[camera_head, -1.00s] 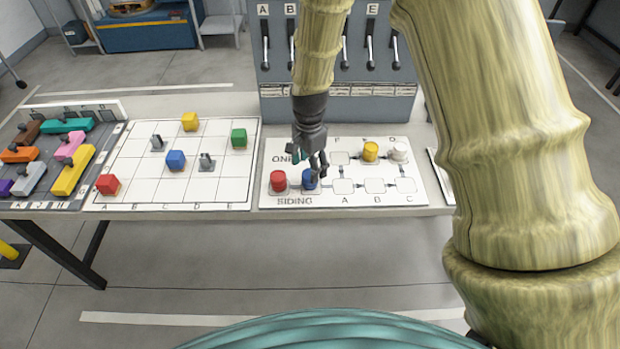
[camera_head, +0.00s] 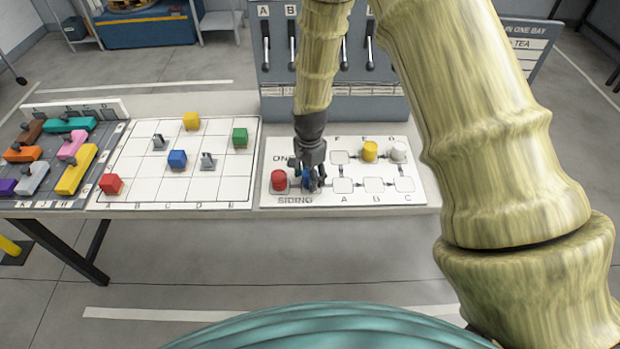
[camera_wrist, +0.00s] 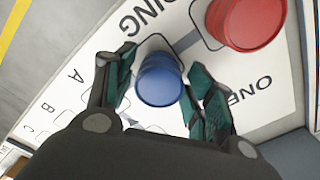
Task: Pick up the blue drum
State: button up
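The blue drum (camera_wrist: 160,80) stands upright on the white board, on the marked spot by the word SIDING. In the wrist view my gripper (camera_wrist: 160,78) is open, with its two teal-padded fingers on either side of the drum.
The white board (camera_head: 330,199) also holds a yellow drum (camera_head: 370,151) and a white drum (camera_head: 398,151) at the back right. A lever panel (camera_head: 345,105) stands behind. A grid board (camera_head: 225,190) with coloured cubes lies to the left. Squares A to C are empty.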

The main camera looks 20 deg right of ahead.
jog(key=c, duration=0.6)
jog(key=shift+c, duration=0.2)
